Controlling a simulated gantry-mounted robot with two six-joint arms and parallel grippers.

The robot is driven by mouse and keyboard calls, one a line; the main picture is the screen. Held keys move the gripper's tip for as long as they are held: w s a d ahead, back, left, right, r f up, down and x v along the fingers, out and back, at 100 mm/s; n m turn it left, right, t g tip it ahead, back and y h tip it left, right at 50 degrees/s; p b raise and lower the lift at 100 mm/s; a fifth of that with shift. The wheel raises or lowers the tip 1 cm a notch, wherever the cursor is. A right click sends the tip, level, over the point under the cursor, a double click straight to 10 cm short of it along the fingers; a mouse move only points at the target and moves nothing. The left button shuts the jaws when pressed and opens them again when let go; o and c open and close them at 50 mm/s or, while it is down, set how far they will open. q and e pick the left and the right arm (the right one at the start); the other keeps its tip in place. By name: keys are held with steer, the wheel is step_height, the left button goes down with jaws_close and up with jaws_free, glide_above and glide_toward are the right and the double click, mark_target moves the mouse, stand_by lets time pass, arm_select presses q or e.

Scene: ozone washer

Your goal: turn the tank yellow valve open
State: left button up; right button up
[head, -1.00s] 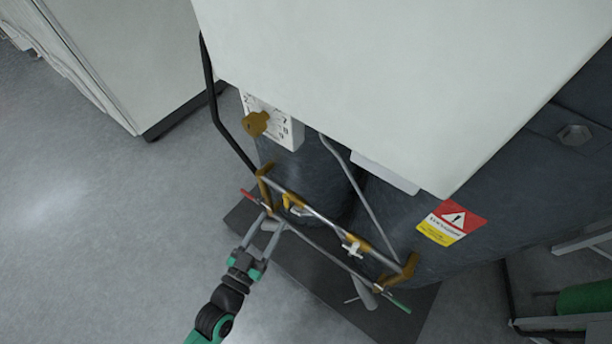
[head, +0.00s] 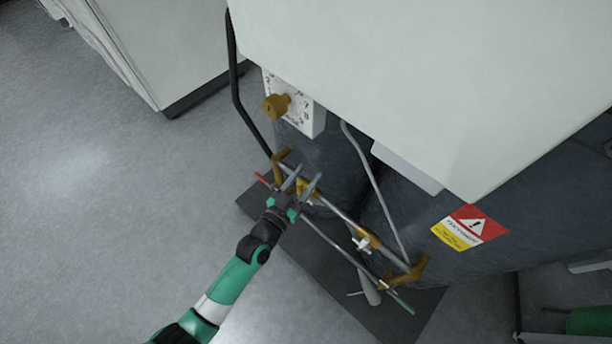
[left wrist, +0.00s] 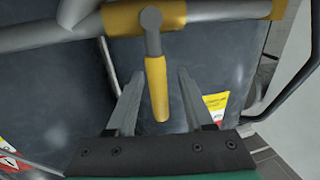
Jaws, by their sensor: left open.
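The yellow valve (left wrist: 156,85) shows in the left wrist view as a yellow lever hanging down from a grey pivot on a yellow pipe fitting (left wrist: 118,18). My left gripper (left wrist: 153,82) is open, with one finger on each side of the lever and a visible gap to both. In the head view my left gripper (head: 305,182) reaches the pipe beside the tank, and its fingers partly hide the yellow valve (head: 308,188) there. My right gripper is not in view.
A second valve with a white handle (head: 361,244) sits further right on the pipe. A red-tipped and green-tipped rod (head: 340,248) runs below it. A dial knob (head: 276,106) and white cabinet (head: 420,80) are above. Open floor (head: 110,220) lies left.

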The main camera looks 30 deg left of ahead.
arm_select(q)
steer(key=shift+s, duration=0.1)
jaws_close()
stand_by(1.3)
